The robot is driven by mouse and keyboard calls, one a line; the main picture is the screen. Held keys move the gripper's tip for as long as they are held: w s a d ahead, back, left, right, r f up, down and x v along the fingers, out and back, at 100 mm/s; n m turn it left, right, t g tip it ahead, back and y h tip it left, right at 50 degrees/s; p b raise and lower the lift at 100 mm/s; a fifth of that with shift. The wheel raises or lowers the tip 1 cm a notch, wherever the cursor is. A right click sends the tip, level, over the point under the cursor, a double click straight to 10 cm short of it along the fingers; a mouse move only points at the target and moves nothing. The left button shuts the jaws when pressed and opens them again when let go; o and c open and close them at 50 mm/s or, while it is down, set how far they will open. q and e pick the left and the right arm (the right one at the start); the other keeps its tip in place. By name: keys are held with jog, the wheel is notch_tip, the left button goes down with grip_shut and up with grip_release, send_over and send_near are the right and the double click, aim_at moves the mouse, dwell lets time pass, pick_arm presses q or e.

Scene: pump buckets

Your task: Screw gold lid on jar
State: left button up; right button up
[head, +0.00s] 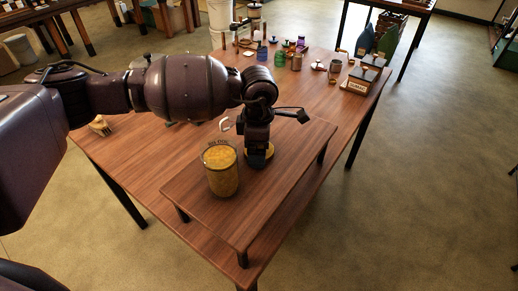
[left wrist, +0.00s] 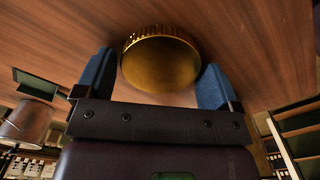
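The jar (head: 221,172) stands upright on the raised wooden shelf, filled with yellow-orange contents; no lid shows on it. The gold lid (head: 260,157) lies on the shelf just right of the jar, partly hidden under my left gripper (head: 258,146). My left gripper points down over the lid. In the left wrist view, the gold lid (left wrist: 162,58) sits between the two blue fingers (left wrist: 157,82), with a narrow gap showing on each side. The gripper looks open around it. My right gripper is not in view.
The shelf (head: 290,165) stands on short legs on the wooden table (head: 140,165). Several small jars and pots (head: 280,60) and a labelled wooden box (head: 361,82) are at the table's far end. A small pale object (head: 100,126) lies at the left edge.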

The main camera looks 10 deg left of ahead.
pick_arm(q)
jog(key=c, duration=0.6)
jog(key=shift+o, duration=0.2)
notch_tip(320, 180, up, 20)
jog(key=p, duration=0.1)
dwell(0.3)
